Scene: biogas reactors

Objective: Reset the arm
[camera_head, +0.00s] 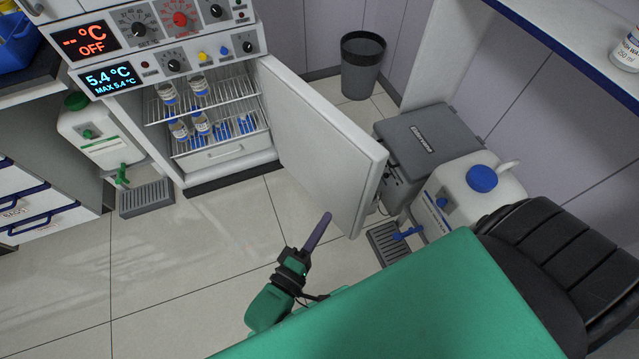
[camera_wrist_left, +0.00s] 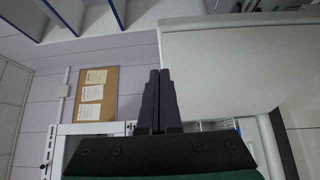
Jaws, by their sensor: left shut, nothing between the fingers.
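My left gripper (camera_head: 323,222) is in the lower middle of the head view, beside the lower part of the open fridge door (camera_head: 318,140). Its dark fingers are shut together with nothing between them. In the left wrist view the shut fingers (camera_wrist_left: 160,88) point up the picture, with the pale door panel (camera_wrist_left: 235,75) to their right. I cannot tell whether the fingers touch the door. My green arm covers the lower part of the head view. My right gripper is not in view.
The fridge (camera_head: 225,155) stands open with several jars on its wire shelves. A grey box (camera_head: 432,140) and a white canister (camera_head: 470,190) stand right of the door. A dark bin (camera_head: 361,65) is behind. The tiled floor (camera_head: 200,270) at left is clear.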

